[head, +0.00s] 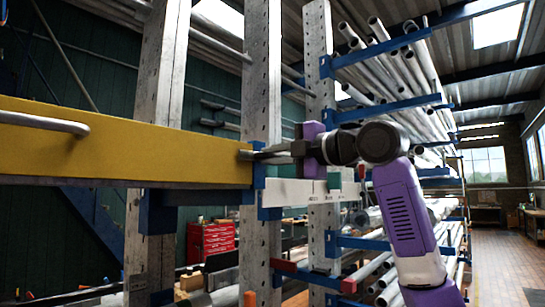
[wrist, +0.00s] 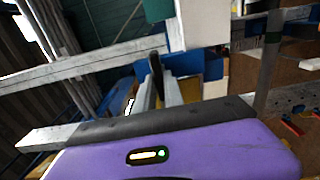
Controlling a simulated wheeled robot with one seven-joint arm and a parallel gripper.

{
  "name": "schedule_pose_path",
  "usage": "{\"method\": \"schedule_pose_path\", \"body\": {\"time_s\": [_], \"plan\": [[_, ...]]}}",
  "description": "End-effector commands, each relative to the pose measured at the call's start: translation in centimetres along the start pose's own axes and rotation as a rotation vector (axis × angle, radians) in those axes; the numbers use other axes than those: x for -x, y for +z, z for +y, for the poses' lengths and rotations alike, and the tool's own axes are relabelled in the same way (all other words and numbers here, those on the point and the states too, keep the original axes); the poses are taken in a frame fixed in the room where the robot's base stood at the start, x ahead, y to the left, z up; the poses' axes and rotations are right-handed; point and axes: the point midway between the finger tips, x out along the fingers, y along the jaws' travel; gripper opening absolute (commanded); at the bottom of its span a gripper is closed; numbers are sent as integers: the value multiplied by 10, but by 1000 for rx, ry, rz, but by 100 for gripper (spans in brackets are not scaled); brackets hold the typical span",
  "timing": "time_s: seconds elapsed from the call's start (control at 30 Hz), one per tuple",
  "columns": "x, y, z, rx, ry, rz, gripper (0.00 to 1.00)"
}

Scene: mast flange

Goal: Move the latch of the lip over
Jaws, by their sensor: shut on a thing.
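The yellow lip (head: 120,150) runs level across the left of the head view, with a grey bar handle (head: 45,122) on its face. Its right end meets a perforated upright (head: 261,80). My gripper (head: 256,154) comes from the right, its grey fingers pointing left at the upper right end of the lip. The fingers are shut on a small dark part there, which seems to be the latch; it is mostly hidden by the fingers and its position is not clear. In the wrist view, my gripper's fingers (wrist: 163,88) reach up beside a blue bracket (wrist: 182,66).
A white bar (head: 292,193) with blue and teal fittings lies just below my gripper. Blue rack arms (head: 395,48) loaded with pipes stand close on the right. A red tool cabinet (head: 210,241) is behind. Open floor (head: 497,268) lies at the far right.

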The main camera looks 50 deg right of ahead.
Motion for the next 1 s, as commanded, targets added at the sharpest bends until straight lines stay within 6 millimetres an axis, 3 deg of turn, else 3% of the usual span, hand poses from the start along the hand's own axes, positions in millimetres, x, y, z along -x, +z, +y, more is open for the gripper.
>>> {"method": "schedule_pose_path", "body": {"time_s": [0.03,0.13,0.53,1.0], "plan": [[0,-1,-2,3,-4,2,15],[0,-1,-2,2,-4,2,34],[5,0,-1,1,-1,-1,35],[71,0,-2,1,-1,0,35]]}}
